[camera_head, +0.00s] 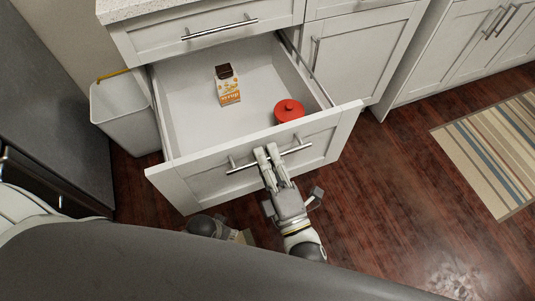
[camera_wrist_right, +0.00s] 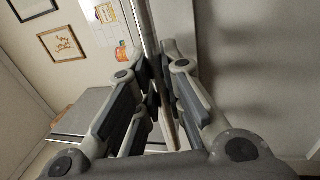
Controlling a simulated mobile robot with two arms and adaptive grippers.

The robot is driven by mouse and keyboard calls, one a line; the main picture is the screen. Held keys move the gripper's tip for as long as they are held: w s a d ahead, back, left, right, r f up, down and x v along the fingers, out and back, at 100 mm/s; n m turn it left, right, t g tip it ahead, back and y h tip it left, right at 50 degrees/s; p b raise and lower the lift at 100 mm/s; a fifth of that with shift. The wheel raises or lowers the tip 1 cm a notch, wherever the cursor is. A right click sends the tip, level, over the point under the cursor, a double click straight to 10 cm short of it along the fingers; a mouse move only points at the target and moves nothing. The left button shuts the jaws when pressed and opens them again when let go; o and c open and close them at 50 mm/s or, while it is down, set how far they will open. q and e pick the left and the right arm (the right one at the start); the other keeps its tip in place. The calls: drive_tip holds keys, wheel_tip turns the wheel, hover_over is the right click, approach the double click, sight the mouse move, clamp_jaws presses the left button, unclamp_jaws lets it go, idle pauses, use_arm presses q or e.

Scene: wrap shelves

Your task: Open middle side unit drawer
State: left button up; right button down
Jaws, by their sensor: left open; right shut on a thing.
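The middle drawer (camera_head: 240,165) of the white side unit is pulled well out, its inside showing from above. Its metal bar handle (camera_head: 297,149) runs across the front. My right gripper (camera_head: 266,152) is shut on this handle. In the right wrist view the bar (camera_wrist_right: 149,30) passes between the fingers of the right gripper (camera_wrist_right: 161,75). My left gripper (camera_head: 235,236) is low, below the drawer front and apart from it; it is partly hidden by my body, and it is open. A carton (camera_head: 228,88) and a red lidded pot (camera_head: 288,111) are inside the drawer.
A closed drawer (camera_head: 215,36) sits above, under the pale countertop (camera_head: 140,8). A white bin (camera_head: 124,115) stands close to the drawer's left side. Closed cabinets (camera_head: 366,50) and a striped rug (camera_head: 490,150) are to the right. The wooden floor (camera_head: 400,190) between is clear.

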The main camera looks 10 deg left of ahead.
use_arm(q)
drive_tip(key=shift+s+d+f, duration=0.1)
drive_tip(key=shift+s+d, duration=0.05)
drive_tip(key=shift+s, duration=0.15)
use_arm(e)
drive_tip(key=shift+s+d, duration=0.2)
drive_tip(key=c, duration=1.5)
unclamp_jaws()
use_arm(q)
drive_tip(key=shift+w+d, duration=0.1)
drive_tip(key=shift+w, duration=0.05)
use_arm(e)
drive_tip(key=v, duration=1.2)
drive_tip(key=shift+w+f, duration=0.1)
drive_tip(key=shift+f, duration=0.05)
